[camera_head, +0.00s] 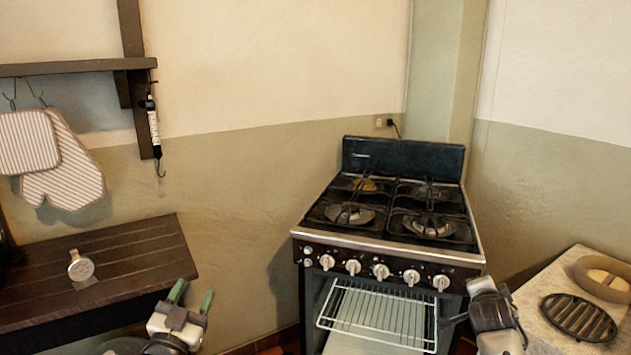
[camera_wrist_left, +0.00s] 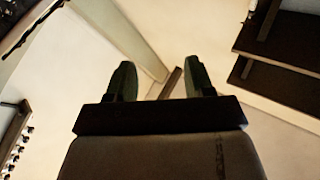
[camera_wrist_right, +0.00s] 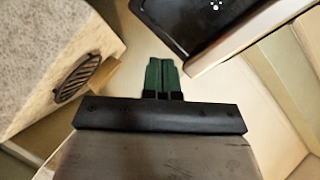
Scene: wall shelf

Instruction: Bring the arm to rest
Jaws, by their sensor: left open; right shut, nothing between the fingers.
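My left gripper (camera_head: 192,295) is at the bottom of the head view, in front of the dark wooden table. Its two green fingers are apart with nothing between them, and they also show apart in the left wrist view (camera_wrist_left: 160,82). My right arm shows at the lower right of the head view, in front of the stove's right side, and its fingers are hard to make out there. In the right wrist view my right gripper (camera_wrist_right: 161,75) has its green fingers together, with nothing held.
A stove (camera_head: 385,260) with an oven rack (camera_head: 375,315) sticking out stands in the middle. A dark table (camera_head: 130,260) with a small round dial (camera_head: 80,268) is at left, below a wall shelf (camera_head: 70,68). A counter with a black trivet (camera_head: 578,317) is at right.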

